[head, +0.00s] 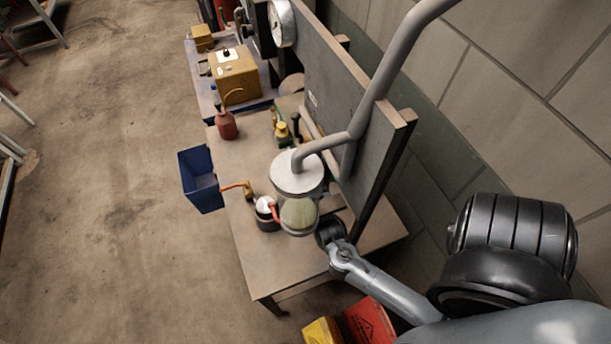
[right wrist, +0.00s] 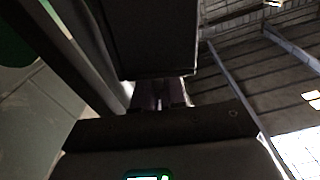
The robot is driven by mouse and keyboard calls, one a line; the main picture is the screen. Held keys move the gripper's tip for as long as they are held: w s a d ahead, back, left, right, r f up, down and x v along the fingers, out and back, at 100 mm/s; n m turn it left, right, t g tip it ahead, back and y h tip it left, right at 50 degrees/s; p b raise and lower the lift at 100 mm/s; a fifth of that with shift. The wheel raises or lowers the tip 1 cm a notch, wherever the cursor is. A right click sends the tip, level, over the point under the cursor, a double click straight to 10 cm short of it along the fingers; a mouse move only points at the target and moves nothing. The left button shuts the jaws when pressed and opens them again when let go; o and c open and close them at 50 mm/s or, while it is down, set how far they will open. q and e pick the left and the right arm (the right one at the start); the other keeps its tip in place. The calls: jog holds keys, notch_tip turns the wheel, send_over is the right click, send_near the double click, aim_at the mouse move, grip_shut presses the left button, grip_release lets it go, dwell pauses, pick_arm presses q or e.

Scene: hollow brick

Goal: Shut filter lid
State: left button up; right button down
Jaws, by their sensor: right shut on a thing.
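The filter unit (head: 297,172) stands on the workbench as a pale grey cylinder with a thick grey pipe joining its top. A round pale-green face with a light rim, seemingly the filter lid (head: 299,213), is at its near side. I cannot tell how wide its gap is. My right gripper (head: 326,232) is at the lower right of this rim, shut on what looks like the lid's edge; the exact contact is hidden. In the right wrist view, the fingers (right wrist: 158,95) are close together between dark shapes, and what they hold is unclear. My left gripper is not in view.
A grey upright panel (head: 345,90) stands behind the filter, near the wall. A blue bin (head: 201,180), a red oil can (head: 227,124) and a small white-topped pot (head: 265,207) are left of it. Yellow and red boxes (head: 366,322) are below the bench. The bench front (head: 262,262) is clear.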

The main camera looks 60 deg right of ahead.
jog(key=c, duration=1.2)
grip_release()
